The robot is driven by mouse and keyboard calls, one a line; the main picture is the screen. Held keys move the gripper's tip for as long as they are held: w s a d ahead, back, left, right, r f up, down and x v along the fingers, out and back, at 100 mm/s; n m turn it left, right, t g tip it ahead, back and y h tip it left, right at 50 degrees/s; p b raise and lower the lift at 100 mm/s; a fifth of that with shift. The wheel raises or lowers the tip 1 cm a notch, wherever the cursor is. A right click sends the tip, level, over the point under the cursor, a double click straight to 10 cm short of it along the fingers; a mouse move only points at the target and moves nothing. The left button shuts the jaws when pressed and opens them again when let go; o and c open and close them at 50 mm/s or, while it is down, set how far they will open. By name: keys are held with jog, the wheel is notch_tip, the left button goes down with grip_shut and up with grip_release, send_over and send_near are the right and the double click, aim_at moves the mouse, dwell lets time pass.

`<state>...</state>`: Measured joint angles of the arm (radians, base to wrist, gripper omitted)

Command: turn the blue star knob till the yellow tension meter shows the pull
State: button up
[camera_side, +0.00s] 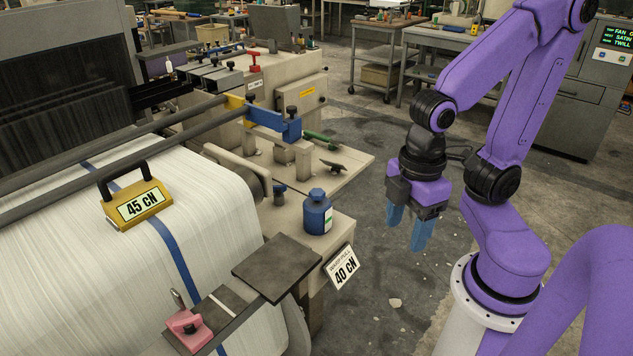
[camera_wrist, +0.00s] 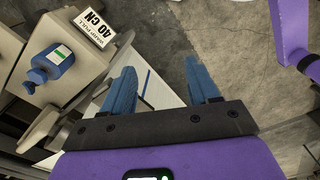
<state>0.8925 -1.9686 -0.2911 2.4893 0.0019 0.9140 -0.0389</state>
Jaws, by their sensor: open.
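The yellow tension meter (camera_side: 137,206) sits on the white warp sheet at the left of the side view; its display reads 45 CN. My gripper (camera_side: 408,232) hangs over the floor, right of the ledge, fingers down. In the wrist view its two blue fingers (camera_wrist: 158,78) are apart with nothing between them.
The blue bottle (camera_side: 317,213) stands near the ledge edge. A white card (camera_side: 343,267) reading WARP PULL 40 CN hangs on the ledge front. A dark flat plate (camera_side: 277,268) and a pink clamp (camera_side: 188,328) are nearer the camera. Open floor lies between ledge and arm.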

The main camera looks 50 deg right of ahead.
jog(key=w+n, duration=0.2)
jog(key=w, duration=0.5)
jog(key=n, duration=0.6)
send_near(317, 193)
jog(key=shift+w+f, duration=0.2)
jog(key=shift+f, duration=3.85)
jog(key=shift+c, duration=0.2)
jog(key=c, duration=0.7)
